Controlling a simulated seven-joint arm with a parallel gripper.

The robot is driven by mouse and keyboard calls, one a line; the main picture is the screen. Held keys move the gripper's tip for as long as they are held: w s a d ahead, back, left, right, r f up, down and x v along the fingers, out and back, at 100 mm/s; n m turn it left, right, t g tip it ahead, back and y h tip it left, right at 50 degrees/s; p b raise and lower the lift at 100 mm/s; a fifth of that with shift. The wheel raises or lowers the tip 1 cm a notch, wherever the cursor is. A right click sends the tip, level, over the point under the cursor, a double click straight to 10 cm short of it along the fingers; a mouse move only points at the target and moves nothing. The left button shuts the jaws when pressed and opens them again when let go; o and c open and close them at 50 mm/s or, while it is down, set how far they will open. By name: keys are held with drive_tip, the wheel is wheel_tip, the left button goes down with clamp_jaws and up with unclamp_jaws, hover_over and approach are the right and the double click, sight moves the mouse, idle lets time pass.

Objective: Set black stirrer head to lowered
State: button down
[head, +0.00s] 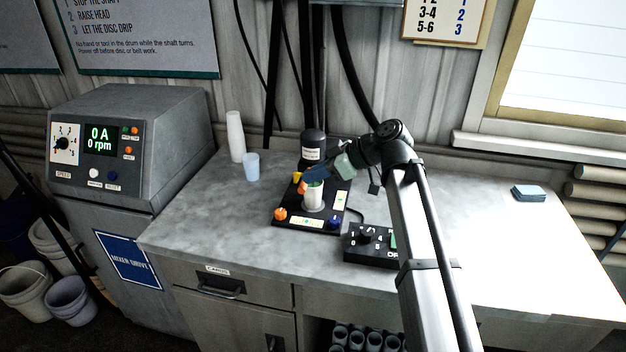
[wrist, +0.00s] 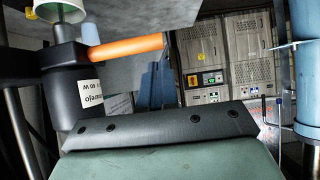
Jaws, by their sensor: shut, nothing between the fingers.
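The black stirrer head (head: 313,147), a dark cylinder with a white label, stands at the back of a black base plate (head: 285,212) on the counter. In the wrist view the black cylinder (wrist: 68,75) is at the left, its label upside down. An orange bar (wrist: 125,48) sticks out from it. A pale cup (head: 313,199) stands on the base plate, in front of the cylinder. My gripper (head: 306,184) is just above and behind the cup. Its blue fingers (wrist: 157,85) look shut and empty, close to the bar's end; contact cannot be told.
A control box (head: 370,250) with a knob sits right of the base plate. Orange (head: 281,213) and blue (head: 333,222) knobs are on the plate's front corners. White (head: 235,137) and blue (head: 251,163) cups stand to the left. The counter's right side (head: 490,240) is mostly clear.

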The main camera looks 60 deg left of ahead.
drive_tip(key=r+v, duration=0.1)
drive_tip(key=v, duration=1)
drive_tip(key=shift+r, duration=0.3)
drive_tip(key=shift+s+a, duration=0.1)
drive_tip(key=shift+a, duration=0.05)
